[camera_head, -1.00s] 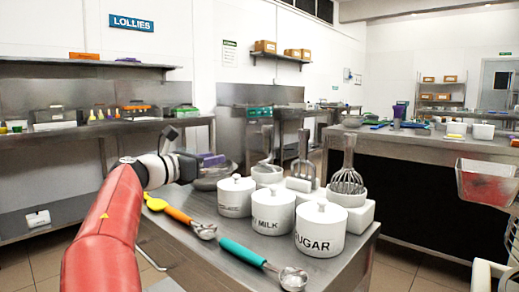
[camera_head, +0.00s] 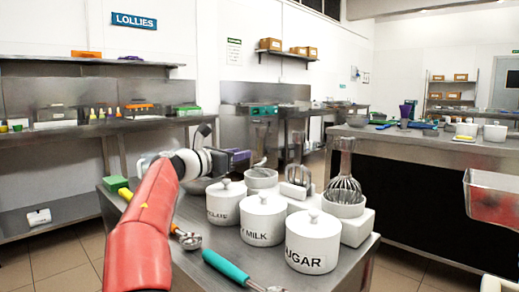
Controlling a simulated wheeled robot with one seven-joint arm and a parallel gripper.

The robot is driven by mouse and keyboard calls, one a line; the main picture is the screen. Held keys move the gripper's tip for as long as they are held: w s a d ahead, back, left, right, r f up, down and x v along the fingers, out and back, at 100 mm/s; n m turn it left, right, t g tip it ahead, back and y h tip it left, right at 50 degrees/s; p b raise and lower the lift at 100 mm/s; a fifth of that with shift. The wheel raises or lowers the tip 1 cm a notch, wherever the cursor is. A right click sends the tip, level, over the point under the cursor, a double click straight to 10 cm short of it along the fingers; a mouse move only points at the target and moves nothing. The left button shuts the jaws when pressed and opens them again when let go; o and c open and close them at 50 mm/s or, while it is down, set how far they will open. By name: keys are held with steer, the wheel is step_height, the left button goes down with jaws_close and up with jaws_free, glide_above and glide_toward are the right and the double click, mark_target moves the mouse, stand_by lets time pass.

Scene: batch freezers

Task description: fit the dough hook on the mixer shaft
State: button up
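Three mixing tools stand in white holders at the back of the near steel table. The right one is a wire whisk (camera_head: 345,187) and the middle one looks like a flat beater (camera_head: 297,175). The left tool (camera_head: 260,158) is small and blurred; I cannot tell whether it is the dough hook. My gripper (camera_head: 238,160), dark with a purplish part, is at the end of my red and white arm, left of these tools in the picture and above the table's back area. Its fingers are not clear, and I see nothing certain in it. I cannot make out the mixer shaft.
White lidded jars, including one marked SUGAR (camera_head: 313,243) and a MILK jar (camera_head: 263,221), stand before the tools. A teal-handled scoop (camera_head: 226,266) lies at the front and a green block (camera_head: 117,184) at the left edge. A long dark-fronted counter (camera_head: 440,152) stands to the right.

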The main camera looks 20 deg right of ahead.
mark_target(259, 148)
steer(key=shift+p+x, duration=1.55)
steer(key=shift+x, duration=3.1)
steer(key=shift+c, duration=0.4)
jaws_close()
steer(key=shift+c, duration=1.9)
jaws_free()
steer(key=shift+c, duration=1.2)
steer(key=shift+r, duration=0.1)
